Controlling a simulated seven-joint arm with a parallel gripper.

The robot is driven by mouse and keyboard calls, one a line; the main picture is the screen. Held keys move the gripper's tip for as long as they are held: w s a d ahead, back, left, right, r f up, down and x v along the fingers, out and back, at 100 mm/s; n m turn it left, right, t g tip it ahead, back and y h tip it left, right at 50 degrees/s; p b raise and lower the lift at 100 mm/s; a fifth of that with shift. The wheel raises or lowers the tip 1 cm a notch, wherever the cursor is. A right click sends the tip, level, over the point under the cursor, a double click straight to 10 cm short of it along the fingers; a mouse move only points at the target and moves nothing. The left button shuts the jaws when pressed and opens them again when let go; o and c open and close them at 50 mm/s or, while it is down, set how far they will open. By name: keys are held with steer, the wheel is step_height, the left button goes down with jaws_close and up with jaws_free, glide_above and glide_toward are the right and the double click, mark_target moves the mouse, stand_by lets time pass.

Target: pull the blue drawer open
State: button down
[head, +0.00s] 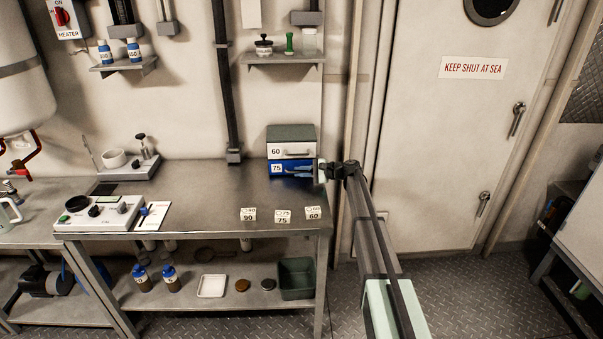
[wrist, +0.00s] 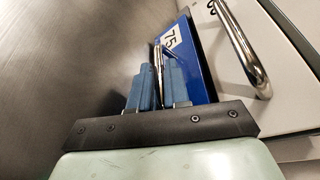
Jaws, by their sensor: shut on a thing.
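The blue drawer (head: 277,168), labelled 75, is the lower one in a small two-drawer cabinet at the back right of the steel bench. In the wrist view the blue drawer front (wrist: 196,62) shows close ahead of the fingers. My gripper (head: 312,170) reaches it from the right, and in the wrist view my gripper (wrist: 157,75) is shut on the blue drawer's metal handle (wrist: 158,58). The handle lies between the two blue fingers. In the head view the fingers hide part of the drawer front. I cannot tell whether the drawer is out at all.
The white drawer (head: 291,151), labelled 60, sits directly above; its chrome handle (wrist: 242,48) is close to my fingers. Number cards (head: 283,216) stand along the bench's front edge. The bench top (head: 205,190) before the cabinet is clear. A scale (head: 98,214) stands at the left.

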steer(key=s, duration=1)
steer(key=shift+s, duration=0.15)
steer(key=c, duration=1.2)
jaws_free()
steer(key=shift+d, duration=0.1)
steer(key=v, duration=1.3)
steer(key=shift+s+d+r, duration=0.1)
steer(key=shift+d, duration=0.15)
